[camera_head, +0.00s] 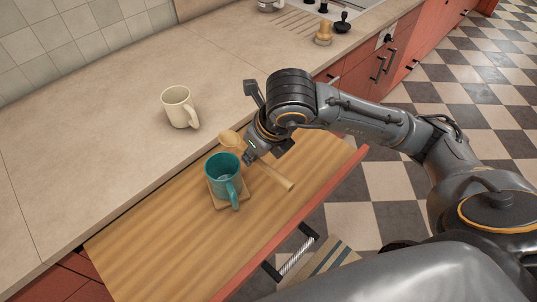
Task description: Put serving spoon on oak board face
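A wooden serving spoon shows its round bowl (231,140) just left of my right gripper and its handle (277,179) to the lower right. My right gripper (254,157) is at the middle of the spoon and hides part of it. I cannot tell whether its fingers are closed on the spoon, or whether the spoon touches the board. The oak board (165,240) is the striped, pulled-out wooden surface below the counter. A teal mug (224,175) stands on a small square wooden coaster (216,202) on the board, close to the spoon. My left gripper is out of view.
A cream mug (179,107) stands on the beige counter (95,130) behind the board. A wooden-topped item (323,33) and a dark tool (342,22) stand at the far end. The board's left part is bare. A striped cloth (325,257) hangs or lies below its front edge.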

